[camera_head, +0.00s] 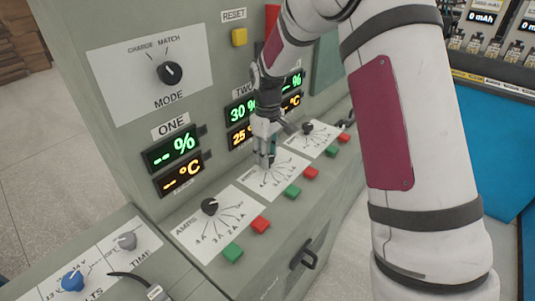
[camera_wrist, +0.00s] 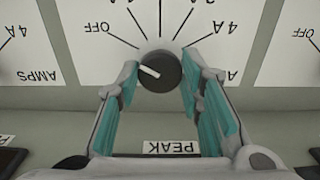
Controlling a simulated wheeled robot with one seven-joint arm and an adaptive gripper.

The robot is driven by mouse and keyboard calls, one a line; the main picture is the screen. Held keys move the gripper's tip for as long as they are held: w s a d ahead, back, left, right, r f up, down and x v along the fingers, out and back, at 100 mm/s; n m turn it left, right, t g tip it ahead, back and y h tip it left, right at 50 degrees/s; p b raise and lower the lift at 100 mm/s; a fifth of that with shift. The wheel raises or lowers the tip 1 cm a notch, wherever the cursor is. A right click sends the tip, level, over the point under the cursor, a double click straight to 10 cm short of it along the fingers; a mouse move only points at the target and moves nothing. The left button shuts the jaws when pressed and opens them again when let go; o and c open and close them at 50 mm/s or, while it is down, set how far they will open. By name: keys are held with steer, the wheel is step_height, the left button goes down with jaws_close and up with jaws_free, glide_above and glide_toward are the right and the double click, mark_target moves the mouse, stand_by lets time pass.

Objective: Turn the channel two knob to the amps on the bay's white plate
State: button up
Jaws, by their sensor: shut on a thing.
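The channel two knob (camera_wrist: 160,70) is black and round with a white pointer, which points left and slightly up in the wrist view, a little below the OFF line. The labels there are upside down, with OFF on the left and 4 A on the right. My gripper (camera_wrist: 160,88) is shut on the knob, a teal-padded finger on each side. In the head view my gripper (camera_head: 266,160) is at the top of the channel two amps plate (camera_head: 279,178) and hides the knob. The channel two display (camera_head: 241,110) reads 30 %, with 25 below it.
The channel one amps knob (camera_head: 210,206) is to the left and another amps knob (camera_head: 307,128) to the right. Green and red buttons (camera_head: 261,224) line the front edge. A PEAK label (camera_wrist: 171,147) is near my fingers. Batteries with displays and a partly cropped white plate (camera_head: 487,4) are at top right.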

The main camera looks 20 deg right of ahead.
steer(key=shift+m, duration=0.4)
steer(key=m, duration=1.3)
steer(key=shift+p, duration=0.35)
steer(key=shift+m+p, duration=0.3)
steer(key=shift+m, duration=1.6)
steer(key=o, duration=1.2)
steer(key=shift+c, duration=0.2)
